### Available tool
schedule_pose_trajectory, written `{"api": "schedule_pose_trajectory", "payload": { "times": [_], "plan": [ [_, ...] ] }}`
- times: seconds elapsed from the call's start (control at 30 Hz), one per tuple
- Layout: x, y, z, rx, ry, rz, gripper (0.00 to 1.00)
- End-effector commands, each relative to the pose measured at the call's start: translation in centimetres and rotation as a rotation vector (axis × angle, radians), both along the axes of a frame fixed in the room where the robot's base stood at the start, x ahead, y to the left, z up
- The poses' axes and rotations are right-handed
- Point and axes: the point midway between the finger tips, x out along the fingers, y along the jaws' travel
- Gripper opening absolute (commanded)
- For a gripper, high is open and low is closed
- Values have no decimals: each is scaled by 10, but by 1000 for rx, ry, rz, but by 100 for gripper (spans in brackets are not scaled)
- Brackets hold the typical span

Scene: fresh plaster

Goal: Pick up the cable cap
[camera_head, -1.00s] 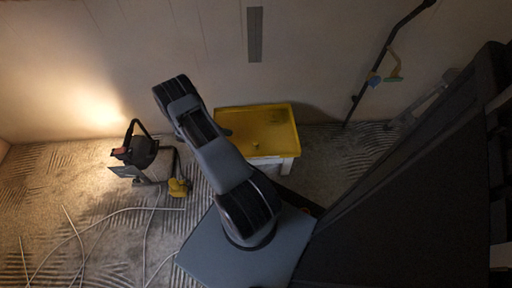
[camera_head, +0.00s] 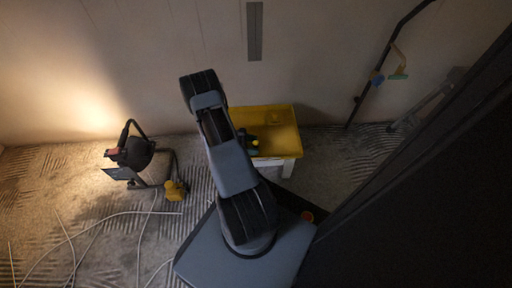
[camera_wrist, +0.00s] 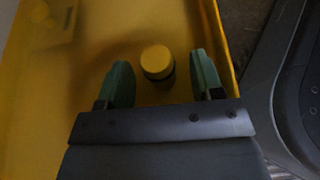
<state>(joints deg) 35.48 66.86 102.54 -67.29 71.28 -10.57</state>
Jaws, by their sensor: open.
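The cable cap, a small round piece with a yellow top (camera_wrist: 157,60) and a dark lower side, stands in a yellow tray (camera_wrist: 222,45). In the wrist view it appears between the two green fingers of my gripper (camera_wrist: 160,68), with gaps on both sides. My gripper is open and empty. I cannot tell how far above or around the cap the fingertips are. In the head view my gripper (camera_head: 246,137) is over the yellow tray (camera_head: 285,114), partly behind my arm, and the cap (camera_head: 255,143) shows as a small yellow spot beside it.
A yellow shape (camera_wrist: 45,14) lies at the tray's upper left in the wrist view. A work lamp (camera_head: 133,150) and a small yellow object (camera_head: 175,190) stand left on the floor, with loose white cables (camera_head: 100,220). A dark pole (camera_head: 380,65) leans against the wall at right.

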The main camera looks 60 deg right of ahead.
Motion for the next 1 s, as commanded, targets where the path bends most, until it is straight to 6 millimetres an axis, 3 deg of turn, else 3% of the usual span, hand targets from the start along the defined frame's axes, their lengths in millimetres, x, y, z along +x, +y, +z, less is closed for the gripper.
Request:
{"api": "schedule_pose_trajectory", "payload": {
  "times": [0.3,0.83,1.0],
  "plan": [
    [-3,-3,-1,0,0,0,60],
    [-3,-2,-1,0,0,0,10],
    [-3,-2,-1,0,0,0,7]
  ]
}}
